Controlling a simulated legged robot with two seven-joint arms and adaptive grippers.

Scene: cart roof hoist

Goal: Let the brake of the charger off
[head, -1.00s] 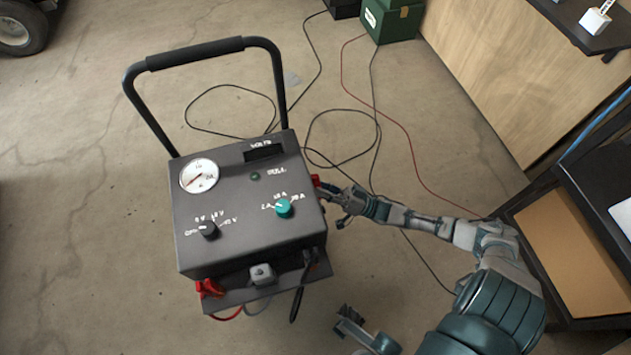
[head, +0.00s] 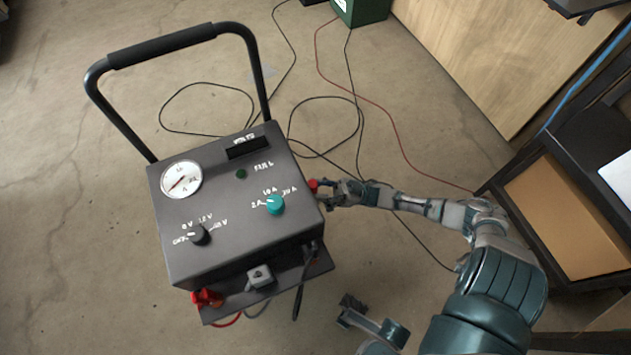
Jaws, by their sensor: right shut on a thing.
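The charger (head: 225,225) is a dark grey box with a tall black push handle (head: 160,45), a white dial gauge, a black knob and a teal knob on top. A red-ended part (head: 313,186), which may be the brake lever, shows at the charger's right side. My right gripper (head: 328,191) is shut on it; the fingers hide most of the part. My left gripper (head: 350,310) is at the bottom middle, apart from the charger, with its fingers spread and empty.
A red clamp (head: 207,298) and a grey clip (head: 260,277) sit at the charger's front ledge. Cables (head: 345,125) loop over the floor behind it. A green box (head: 360,11) is at the top. A dark shelf unit (head: 560,200) stands at right.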

